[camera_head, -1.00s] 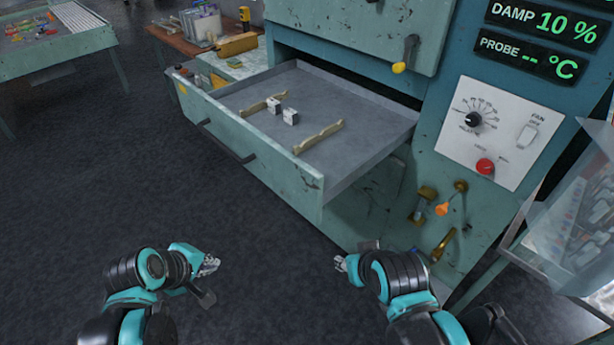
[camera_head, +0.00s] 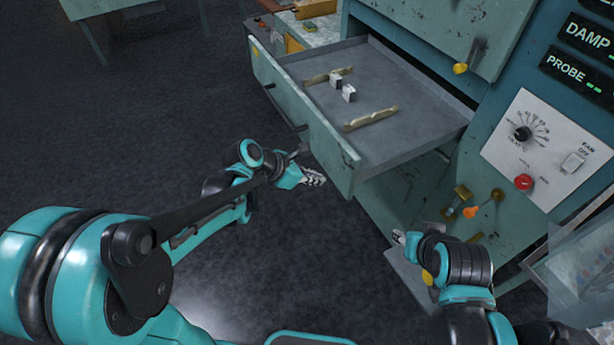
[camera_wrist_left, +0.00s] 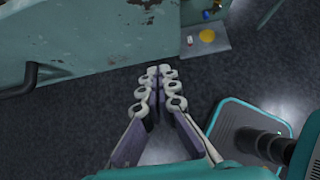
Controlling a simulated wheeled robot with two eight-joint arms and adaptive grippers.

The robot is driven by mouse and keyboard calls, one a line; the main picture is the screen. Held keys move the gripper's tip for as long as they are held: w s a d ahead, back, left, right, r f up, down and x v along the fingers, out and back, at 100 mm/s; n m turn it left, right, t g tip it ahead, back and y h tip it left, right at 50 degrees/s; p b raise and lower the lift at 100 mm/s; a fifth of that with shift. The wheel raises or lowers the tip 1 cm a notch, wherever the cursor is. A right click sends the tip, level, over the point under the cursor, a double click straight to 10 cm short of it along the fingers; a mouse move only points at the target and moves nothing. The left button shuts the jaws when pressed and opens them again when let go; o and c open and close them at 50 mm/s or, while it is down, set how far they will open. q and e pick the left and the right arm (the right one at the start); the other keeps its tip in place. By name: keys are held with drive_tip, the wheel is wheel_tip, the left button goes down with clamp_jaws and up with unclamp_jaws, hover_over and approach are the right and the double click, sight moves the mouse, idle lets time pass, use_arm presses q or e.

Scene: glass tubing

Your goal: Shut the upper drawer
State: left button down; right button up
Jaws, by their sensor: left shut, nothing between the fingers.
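The drawer (camera_head: 413,124) stands pulled out from the teal cabinet. Its worn green front (camera_head: 302,115) carries a dark bar handle (camera_head: 284,107). Two pale wooden strips (camera_head: 371,118) and two small pale blocks (camera_head: 348,93) lie inside. My left gripper (camera_head: 316,179) is shut and empty, just in front of and below the drawer front's near corner, apart from it in the head view. The left wrist view shows its closed fingers (camera_wrist_left: 158,72), with the drawer front (camera_wrist_left: 95,35) and handle (camera_wrist_left: 20,80) beyond. My right gripper (camera_head: 398,237) is near the cabinet's lower face; its fingers are too small to read.
The cabinet has yellow and orange knobs (camera_head: 470,212) low down and a white control panel (camera_head: 540,150) at right. A clear panel (camera_head: 580,265) is at lower right. A bench (camera_head: 310,30) stands behind the drawer. The dark floor (camera_head: 190,110) at left is free.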

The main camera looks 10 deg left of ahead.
sight(342, 177)
use_arm(q)
drive_tip(key=w+d, duration=0.1)
drive_tip(key=w+d+f, duration=0.2)
drive_tip(key=d, duration=0.1)
drive_tip(key=shift+w+d, duration=0.25)
drive_tip(key=shift+d, duration=0.1)
use_arm(e)
drive_tip(key=shift+f, duration=0.45)
